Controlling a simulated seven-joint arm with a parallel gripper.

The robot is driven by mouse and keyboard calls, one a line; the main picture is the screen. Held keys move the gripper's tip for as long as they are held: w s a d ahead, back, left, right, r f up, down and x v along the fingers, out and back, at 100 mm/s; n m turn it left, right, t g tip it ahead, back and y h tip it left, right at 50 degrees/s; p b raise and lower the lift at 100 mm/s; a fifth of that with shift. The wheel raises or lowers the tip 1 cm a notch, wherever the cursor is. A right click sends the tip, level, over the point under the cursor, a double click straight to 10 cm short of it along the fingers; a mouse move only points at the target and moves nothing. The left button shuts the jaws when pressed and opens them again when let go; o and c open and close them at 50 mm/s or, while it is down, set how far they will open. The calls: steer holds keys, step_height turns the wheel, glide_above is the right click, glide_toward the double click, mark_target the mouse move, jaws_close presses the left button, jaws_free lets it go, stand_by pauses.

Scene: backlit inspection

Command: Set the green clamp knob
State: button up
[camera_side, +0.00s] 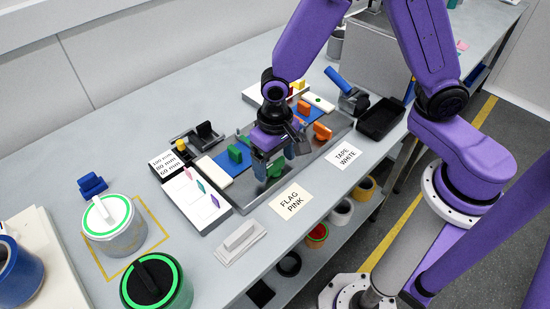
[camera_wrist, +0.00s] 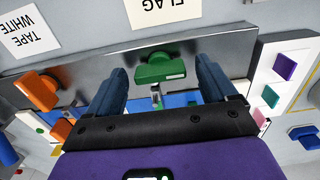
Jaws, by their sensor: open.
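A green clamp knob (camera_wrist: 160,70) shows in the wrist view, standing in front of the grey metal fixture wall. My gripper (camera_wrist: 160,82) is open, with one blue finger on each side of this knob and visible gaps between. In the side view my gripper (camera_side: 281,160) is low over the metal fixture tray (camera_side: 318,153), and the green knob (camera_side: 275,170) is partly hidden behind its fingers. A second green knob (camera_side: 236,153) stands to the left on the blue plate.
Orange knobs (camera_side: 322,131) stand right of my gripper. A white panel with pink, green and purple flags (camera_side: 198,196) lies to the left. Paper labels reading FLAG PINK (camera_side: 291,202) and TAPE WHITE (camera_side: 344,156) lie in front. A black bin (camera_side: 381,119) stands at right.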

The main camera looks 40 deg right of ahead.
steer(key=c, duration=1.1)
steer(key=shift+o, duration=0.2)
steer(key=shift+n, duration=0.4)
steer(key=n, duration=0.3)
steer(key=shift+n, duration=0.4)
steer(key=n, duration=0.4)
steer(key=shift+n, duration=0.3)
steer(key=n, duration=0.8)
steer(key=shift+a+n, duration=0.2)
steer(key=shift+n, duration=0.4)
